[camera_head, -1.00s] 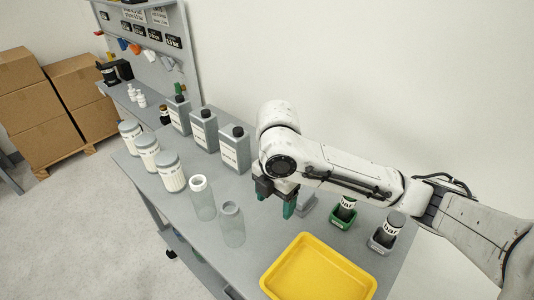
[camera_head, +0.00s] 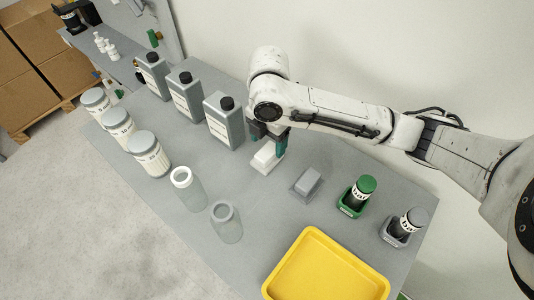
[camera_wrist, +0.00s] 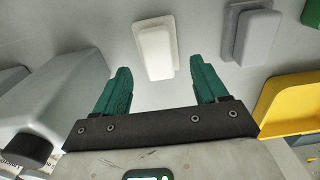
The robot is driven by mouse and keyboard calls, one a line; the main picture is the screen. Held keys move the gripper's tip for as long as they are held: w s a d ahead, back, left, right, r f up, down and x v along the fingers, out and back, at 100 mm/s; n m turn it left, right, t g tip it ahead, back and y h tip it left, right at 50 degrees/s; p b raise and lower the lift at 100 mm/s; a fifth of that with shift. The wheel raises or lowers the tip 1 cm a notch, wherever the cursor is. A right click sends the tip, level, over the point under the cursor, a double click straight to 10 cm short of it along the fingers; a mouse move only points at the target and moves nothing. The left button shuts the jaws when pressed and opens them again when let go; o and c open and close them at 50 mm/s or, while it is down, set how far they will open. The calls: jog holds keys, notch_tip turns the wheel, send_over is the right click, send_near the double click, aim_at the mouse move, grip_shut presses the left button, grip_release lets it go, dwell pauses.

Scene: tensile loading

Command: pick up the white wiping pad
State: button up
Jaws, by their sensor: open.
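The white wiping pad (camera_head: 265,155) lies on a flat pale base on the grey table, just below my gripper in the head view. In the wrist view the pad (camera_wrist: 156,50) shows ahead of and between the fingertips, with clear space around it. My gripper (camera_head: 268,138) has green fingers, pointing down and spread apart. In the wrist view my gripper (camera_wrist: 160,78) is open and empty. Neither finger visibly touches the pad; the exact height above it is hard to tell.
A grey pad (camera_head: 306,183) lies right of the white one. Grey bottles (camera_head: 224,125) stand close on the left. Green (camera_head: 357,196) and grey (camera_head: 403,228) holders with capped containers and a yellow tray (camera_head: 325,268) are to the right. Clear jars (camera_head: 227,222) stand in front.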

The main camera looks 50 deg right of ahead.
aim_at(267, 151)
jog(key=shift+w+f+p, duration=0.15)
jog(key=shift+f+p, duration=0.35)
jog(key=shift+f, duration=2.25)
jog(key=shift+c, duration=0.2)
jog(key=c, duration=0.7)
